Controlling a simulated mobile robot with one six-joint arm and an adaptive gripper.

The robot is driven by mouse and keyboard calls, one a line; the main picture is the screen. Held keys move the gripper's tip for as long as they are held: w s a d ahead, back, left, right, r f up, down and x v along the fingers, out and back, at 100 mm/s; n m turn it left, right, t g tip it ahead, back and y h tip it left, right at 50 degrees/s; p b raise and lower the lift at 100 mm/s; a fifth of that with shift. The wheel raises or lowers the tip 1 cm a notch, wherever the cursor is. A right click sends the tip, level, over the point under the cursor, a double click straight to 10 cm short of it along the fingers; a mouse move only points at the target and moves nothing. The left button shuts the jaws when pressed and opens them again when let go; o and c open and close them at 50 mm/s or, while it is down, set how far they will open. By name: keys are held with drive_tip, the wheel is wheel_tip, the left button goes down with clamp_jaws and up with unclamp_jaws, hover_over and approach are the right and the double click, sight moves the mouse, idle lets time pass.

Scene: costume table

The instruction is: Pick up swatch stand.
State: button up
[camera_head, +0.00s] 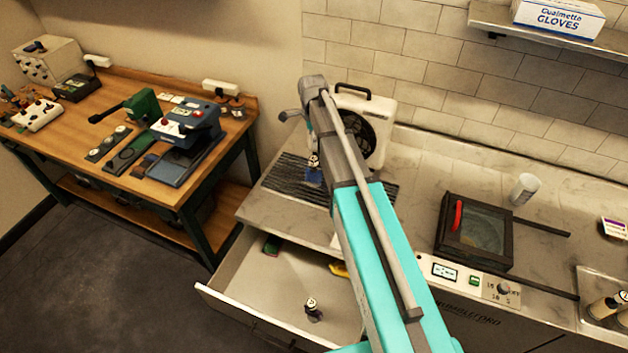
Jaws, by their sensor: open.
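I cannot tell for sure which thing is the swatch stand. A small upright item with a white-and-black top and blue lower part (314,172) stands on a dark ribbed mat (285,182) on the counter, just left of my arm. A similar small dark item with a pale top (313,309) stands in the open drawer (255,300) below. My teal and grey arm crosses the middle of the view and hides part of the counter and drawer. My gripper's fingers cannot be made out.
A white fan unit (382,118) stands behind my arm against the tiled wall. A dark-framed tray (446,222) and a white cup (524,189) are to the right. A wooden workbench (70,125) with tools stands left. The pulled-out drawer juts over the floor.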

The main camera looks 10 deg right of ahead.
sight(314, 159)
drive_tip(key=shift+f+b, duration=2.65)
drive_tip(key=shift+f, duration=0.25)
drive_tip(key=shift+s+d+f+b, duration=0.1)
drive_tip(key=shift+f+b, duration=1.2)
drive_tip(key=shift+d+f+b, duration=0.1)
drive_tip(key=shift+f+b, duration=1.2)
clamp_jaws()
